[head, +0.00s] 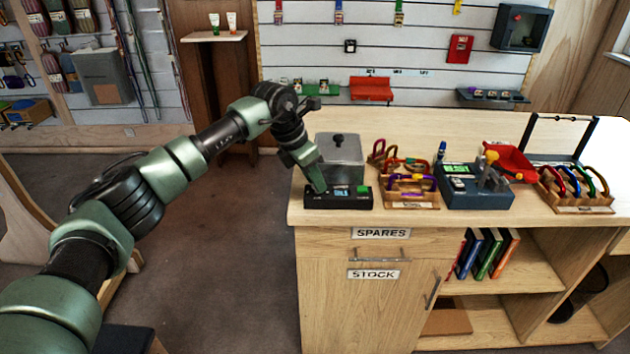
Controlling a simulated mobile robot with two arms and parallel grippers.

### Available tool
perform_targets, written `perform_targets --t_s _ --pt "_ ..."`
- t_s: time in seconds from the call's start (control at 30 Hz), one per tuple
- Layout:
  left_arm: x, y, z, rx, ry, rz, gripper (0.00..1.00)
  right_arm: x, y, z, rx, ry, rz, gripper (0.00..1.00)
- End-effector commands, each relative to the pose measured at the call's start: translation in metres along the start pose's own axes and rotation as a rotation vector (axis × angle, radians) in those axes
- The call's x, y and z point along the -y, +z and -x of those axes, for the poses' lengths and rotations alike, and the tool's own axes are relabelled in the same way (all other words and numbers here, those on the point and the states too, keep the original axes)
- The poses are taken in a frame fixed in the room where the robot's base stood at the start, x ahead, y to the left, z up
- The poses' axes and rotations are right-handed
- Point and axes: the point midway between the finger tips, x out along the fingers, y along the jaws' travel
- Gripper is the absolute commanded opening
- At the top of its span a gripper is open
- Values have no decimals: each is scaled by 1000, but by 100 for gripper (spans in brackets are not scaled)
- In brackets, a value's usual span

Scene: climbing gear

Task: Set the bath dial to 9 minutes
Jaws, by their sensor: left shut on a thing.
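The bath is a grey metal tank (342,160) with a dark lid knob, at the left end of the counter. In front of it sits a low black control box (345,203) with a green part on its right top. My left gripper (319,190) points down onto the left part of this box and is shut on the dial there. The dial is hidden by the fingers, and its marks and setting are too small to read. My right gripper is not in view.
The counter's front edge is close to the control box.

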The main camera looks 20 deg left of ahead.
Motion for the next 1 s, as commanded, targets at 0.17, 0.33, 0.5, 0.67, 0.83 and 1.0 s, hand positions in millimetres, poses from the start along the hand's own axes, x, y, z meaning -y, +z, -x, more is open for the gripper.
perform_targets --t_s 0.17,0.33,0.5,0.67,0.83,1.0 --pt "-2 1 1 3 -36 -93 0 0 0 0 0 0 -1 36" --pt "-2 2 1 2 -59 -151 0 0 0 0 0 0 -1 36" --pt "-3 1 1 1 -70 -179 0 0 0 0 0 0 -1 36" --pt "-3 1 1 1 -73 -187 0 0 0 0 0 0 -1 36" --pt "-3 1 1 1 -73 -187 0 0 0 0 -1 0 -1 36" --pt "-3 1 1 2 -73 -186 44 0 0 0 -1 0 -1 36"
